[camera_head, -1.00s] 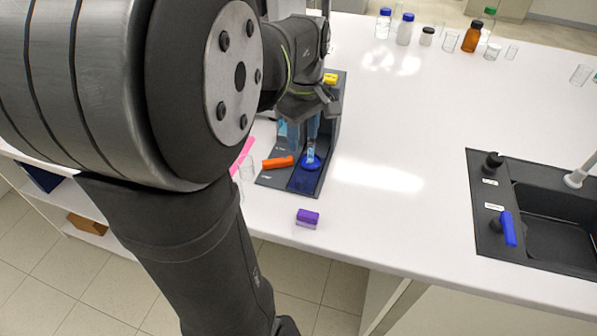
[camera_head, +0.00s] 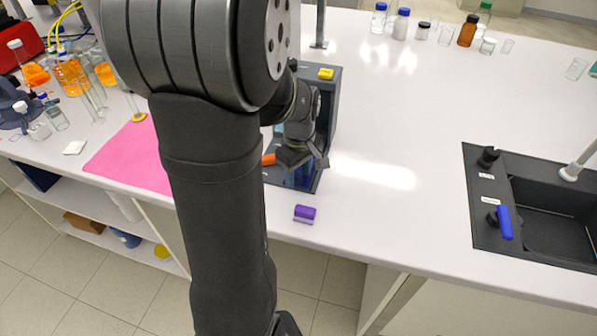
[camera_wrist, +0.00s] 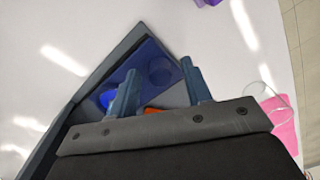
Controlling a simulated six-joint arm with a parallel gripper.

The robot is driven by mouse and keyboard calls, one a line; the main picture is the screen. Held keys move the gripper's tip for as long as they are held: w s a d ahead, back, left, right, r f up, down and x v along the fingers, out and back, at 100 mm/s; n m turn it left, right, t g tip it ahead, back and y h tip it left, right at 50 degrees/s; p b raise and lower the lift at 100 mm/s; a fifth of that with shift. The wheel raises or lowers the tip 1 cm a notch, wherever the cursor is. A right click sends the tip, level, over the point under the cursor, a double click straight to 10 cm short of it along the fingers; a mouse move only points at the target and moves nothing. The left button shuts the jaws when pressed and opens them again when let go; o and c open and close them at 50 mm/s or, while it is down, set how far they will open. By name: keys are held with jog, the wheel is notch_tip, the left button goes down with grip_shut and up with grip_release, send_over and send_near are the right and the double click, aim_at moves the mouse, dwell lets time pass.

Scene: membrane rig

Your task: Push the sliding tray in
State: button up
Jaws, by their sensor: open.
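The membrane rig (camera_head: 334,100) is a dark grey stand with an upright back and a low base. The sliding tray appears to be the dark blue plate (camera_wrist: 148,50) on its base, with a round mark in it. A bright blue round part (camera_wrist: 107,98) lies on the plate's left in the wrist view. An orange handle (camera_head: 268,159) shows at the rig's left, and between my fingers in the wrist view (camera_wrist: 153,110). My gripper (camera_wrist: 159,68) is open and empty, over the plate. In the head view my gripper (camera_head: 303,160) hides most of the tray. Contact cannot be told.
A purple block (camera_head: 304,213) lies in front of the rig near the bench edge. A clear glass (camera_wrist: 258,89) and a pink mat (camera_head: 132,160) are beside the rig. The black sink (camera_head: 545,215) is at right. White bench between rig and sink is clear.

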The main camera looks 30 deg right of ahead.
grip_shut()
jog(key=shift+w+d, duration=2.7)
jog(key=shift+d, duration=0.05)
grip_release()
jog(key=shift+r, duration=0.15)
notch_tip(320, 180, up, 17)
jog(key=shift+d, duration=0.15)
